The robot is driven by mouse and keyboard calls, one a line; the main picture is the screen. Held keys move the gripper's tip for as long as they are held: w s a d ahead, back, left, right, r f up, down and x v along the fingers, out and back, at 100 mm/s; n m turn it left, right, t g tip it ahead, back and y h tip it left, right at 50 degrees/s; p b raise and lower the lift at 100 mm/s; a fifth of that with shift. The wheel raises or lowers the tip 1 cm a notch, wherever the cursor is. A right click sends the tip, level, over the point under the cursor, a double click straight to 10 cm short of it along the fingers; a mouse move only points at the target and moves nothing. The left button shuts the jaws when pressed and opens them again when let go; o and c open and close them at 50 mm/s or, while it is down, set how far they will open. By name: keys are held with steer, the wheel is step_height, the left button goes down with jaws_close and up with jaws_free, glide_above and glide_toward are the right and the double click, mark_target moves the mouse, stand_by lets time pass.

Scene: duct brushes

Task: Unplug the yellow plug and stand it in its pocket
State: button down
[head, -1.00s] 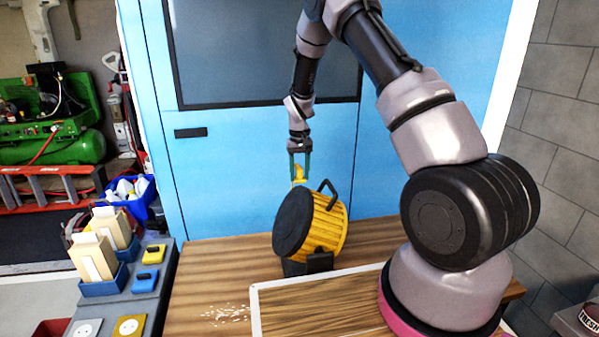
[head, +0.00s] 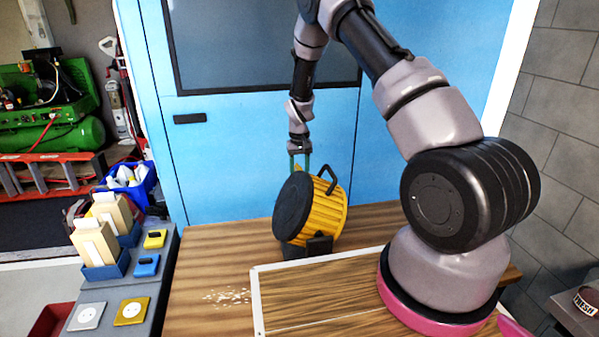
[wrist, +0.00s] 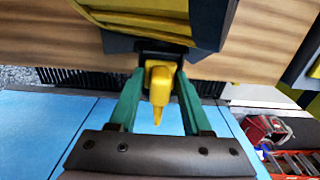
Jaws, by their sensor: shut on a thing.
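The yellow plug (wrist: 160,85) is between the green fingers of my gripper (wrist: 157,92) in the wrist view, its narrow end toward the palm. Its far end is close to a dark part by the yellow drum (wrist: 150,22); I cannot tell if they touch. In the head view my gripper (head: 300,163) points down behind the drum (head: 325,212), which hides the fingertips and most of the plug. A yellow block with a dark top (head: 155,239) and a yellow socket plate (head: 130,311) are on the grey side bench; I cannot tell which is the pocket.
A blue block (head: 146,265), a white socket plate (head: 88,316) and blue bins (head: 104,272) with beige pieces share the grey bench. The drum rests in a dark cradle on the wooden table (head: 205,262). Pale crumbs (head: 228,296) lie there. A blue panel (head: 255,140) stands behind.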

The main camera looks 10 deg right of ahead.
steer(key=shift+s+f, duration=0.1)
steer(key=shift+f, duration=0.1)
steer(key=shift+c, duration=1.3)
jaws_free()
step_height(320, 180, up, 16)
steer(key=shift+r, duration=0.1)
steer(key=s+d+r+m+t+y, duration=0.1)
steer(key=s+d+r+t, duration=0.1)
steer(key=s+r, duration=0.6)
steer(key=s+d+r+m+t+y, duration=0.15)
steer(key=s+r, duration=0.25)
steer(key=r, duration=0.8)
steer(key=s+d+r+m+t, duration=0.1)
steer(key=s+r+t, duration=0.1)
steer(key=s, duration=0.9)
steer(key=s+d+r+t, duration=0.1)
steer(key=s+r, duration=0.4)
steer(key=s, duration=0.6)
steer(key=shift+d+m+t, duration=0.15)
steer(key=shift+m+t, duration=0.2)
